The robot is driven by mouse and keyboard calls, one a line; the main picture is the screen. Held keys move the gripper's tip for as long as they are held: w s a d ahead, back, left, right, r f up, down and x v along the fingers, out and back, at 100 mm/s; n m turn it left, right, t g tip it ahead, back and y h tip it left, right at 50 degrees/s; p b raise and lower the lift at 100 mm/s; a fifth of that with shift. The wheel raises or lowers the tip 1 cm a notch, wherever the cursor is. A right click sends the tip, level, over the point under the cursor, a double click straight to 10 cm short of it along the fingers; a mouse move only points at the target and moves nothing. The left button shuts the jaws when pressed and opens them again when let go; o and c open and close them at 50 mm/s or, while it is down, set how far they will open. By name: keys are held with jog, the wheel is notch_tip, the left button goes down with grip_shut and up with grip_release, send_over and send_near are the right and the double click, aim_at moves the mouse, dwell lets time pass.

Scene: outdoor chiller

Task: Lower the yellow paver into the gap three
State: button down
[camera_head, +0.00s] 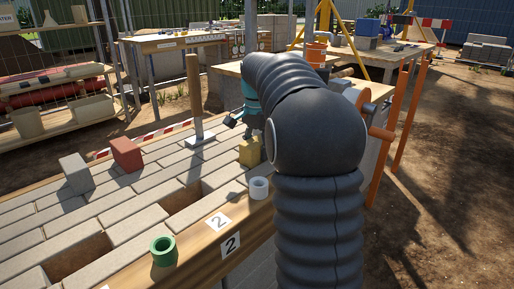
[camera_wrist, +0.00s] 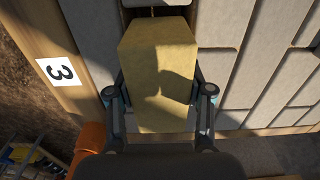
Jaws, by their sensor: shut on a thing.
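The yellow paver (camera_wrist: 157,65) is between the two fingers of my gripper (camera_wrist: 157,93), which is shut on its sides. In the wrist view it lies over the grey paving, beside the label 3 (camera_wrist: 61,71) on the wooden edge. A dark strip of a gap (camera_wrist: 155,12) shows past the paver's far end; the rest of gap three is hidden under the paver. In the head view the yellow paver (camera_head: 250,152) is at the right end of the paving, partly hidden by my arm. I cannot tell how high it is above the surface.
A red paver (camera_head: 127,154) and a grey paver (camera_head: 76,173) stand on the paving. A long-handled tamper (camera_head: 196,100) stands behind. A green cup (camera_head: 163,250) and a white cup (camera_head: 259,188) sit along the wooden edge. Open gaps show at middle (camera_head: 182,198) and front left (camera_head: 78,257).

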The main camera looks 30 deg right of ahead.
aim_at(257, 141)
jog(key=shift+r, duration=0.1)
jog(key=shift+c, duration=1.8)
grip_release()
jog(key=shift+c, duration=0.4)
notch_tip(257, 141, up, 8)
jog(key=p, duration=0.8)
jog(key=shift+a, duration=0.1)
